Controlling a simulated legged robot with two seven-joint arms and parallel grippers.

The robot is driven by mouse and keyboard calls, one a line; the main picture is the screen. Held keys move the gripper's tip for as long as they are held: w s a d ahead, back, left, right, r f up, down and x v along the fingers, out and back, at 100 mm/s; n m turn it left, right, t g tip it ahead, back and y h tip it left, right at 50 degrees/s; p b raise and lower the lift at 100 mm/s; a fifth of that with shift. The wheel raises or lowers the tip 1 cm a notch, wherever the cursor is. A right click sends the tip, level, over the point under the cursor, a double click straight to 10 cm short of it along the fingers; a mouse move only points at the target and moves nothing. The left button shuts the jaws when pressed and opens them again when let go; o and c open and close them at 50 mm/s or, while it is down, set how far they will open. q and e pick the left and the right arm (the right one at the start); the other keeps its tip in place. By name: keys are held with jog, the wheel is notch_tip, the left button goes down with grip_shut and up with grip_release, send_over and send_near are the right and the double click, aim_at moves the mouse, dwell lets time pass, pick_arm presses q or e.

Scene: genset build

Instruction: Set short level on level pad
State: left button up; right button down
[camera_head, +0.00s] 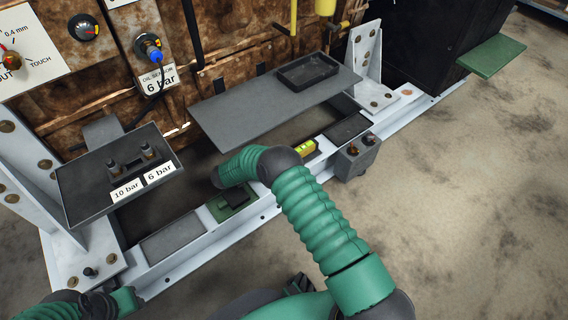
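A small level with a bright yellow-green vial (306,147) lies on or just above the pale frame rail, right beside the dark joint of my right arm. Part of it is hidden by that arm. A green plate with a black block (234,202) sits on the rail left of the arm. Dark flat pads lie on the rail at the left (173,238) and right (348,129); I cannot tell which one is the level pad. My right arm bends over the rail, and its fingers are not visible. Only part of my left arm shows at the lower left edge, without its fingers.
A grey shelf (235,115) carries a black tray (307,72). A dark panel (85,190) with fittings and "10 bar" and "6 bar" labels is at left. A grey box (356,157) hangs on the rail's front. The floor at right is clear.

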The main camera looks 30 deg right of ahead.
jog(key=shift+r, duration=0.25)
jog(key=shift+f, duration=0.65)
jog(key=c, duration=1.1)
grip_release()
jog(key=shift+o, duration=0.2)
jog(key=shift+r, duration=0.25)
jog(key=shift+a+r+p, duration=0.2)
jog(key=shift+r+p, duration=0.3)
jog(key=shift+r, duration=0.2)
jog(key=p+v, duration=0.3)
jog(key=v, duration=0.3)
jog(key=shift+a+p, duration=0.25)
jog(key=shift+p, duration=0.1)
jog(key=shift+a, duration=0.25)
jog(key=shift+f, duration=0.1)
